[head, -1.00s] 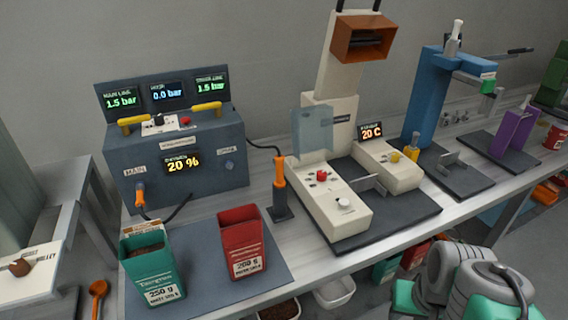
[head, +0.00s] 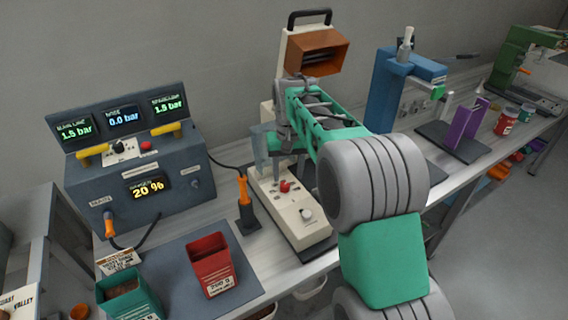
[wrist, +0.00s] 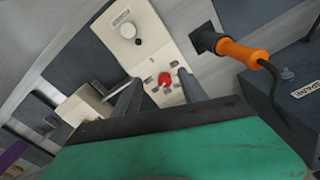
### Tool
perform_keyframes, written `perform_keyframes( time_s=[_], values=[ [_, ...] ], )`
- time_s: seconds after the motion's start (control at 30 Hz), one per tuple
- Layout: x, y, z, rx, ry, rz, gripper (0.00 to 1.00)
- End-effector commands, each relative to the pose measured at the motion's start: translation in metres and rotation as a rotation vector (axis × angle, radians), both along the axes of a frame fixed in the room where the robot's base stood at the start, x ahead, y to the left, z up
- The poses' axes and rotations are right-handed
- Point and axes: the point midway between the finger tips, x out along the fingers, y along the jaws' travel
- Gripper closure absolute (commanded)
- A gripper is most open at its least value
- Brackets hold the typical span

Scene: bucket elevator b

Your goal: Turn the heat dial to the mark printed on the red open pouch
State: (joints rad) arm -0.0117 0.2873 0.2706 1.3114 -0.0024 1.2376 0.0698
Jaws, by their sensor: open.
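The red open pouch (head: 212,268) stands on the dark mat; its white label is too small to read surely. The cream sealing machine (head: 268,200) has a red knob or button (head: 285,186) and a pale dial (head: 306,214) on its front panel. In the wrist view, the red control (wrist: 165,80) lies between my two grey fingers, and the pale dial (wrist: 128,31) is farther up the panel. I cannot read which dial is for heat. My gripper (wrist: 158,88) is open and empty above the panel. My arm hides the machine's right side and display.
A green open pouch (head: 128,292) stands left of the red one. A grey console (head: 140,185) reading 20 % and an orange-handled tool (head: 243,195) stand to the left. A blue press (head: 395,95) and a purple device (head: 468,130) are to the right.

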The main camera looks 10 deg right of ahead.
Motion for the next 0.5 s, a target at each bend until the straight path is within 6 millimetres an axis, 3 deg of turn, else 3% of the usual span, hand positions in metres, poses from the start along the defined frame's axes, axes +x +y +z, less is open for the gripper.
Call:
perform_keyframes(
  time_s=[0.03,0.13,0.33,0.5],
  values=[
    [0.018,0.0,0.006,-0.001,0.019,-0.006,0.5],
    [0.038,0.0,0.0,-0.001,0.034,-0.015,0.5],
    [0.045,-0.002,-0.018,-0.001,0.04,-0.021,0.5],
    [0.044,-0.003,-0.051,-0.001,0.041,-0.023,0.5]
  ],
)
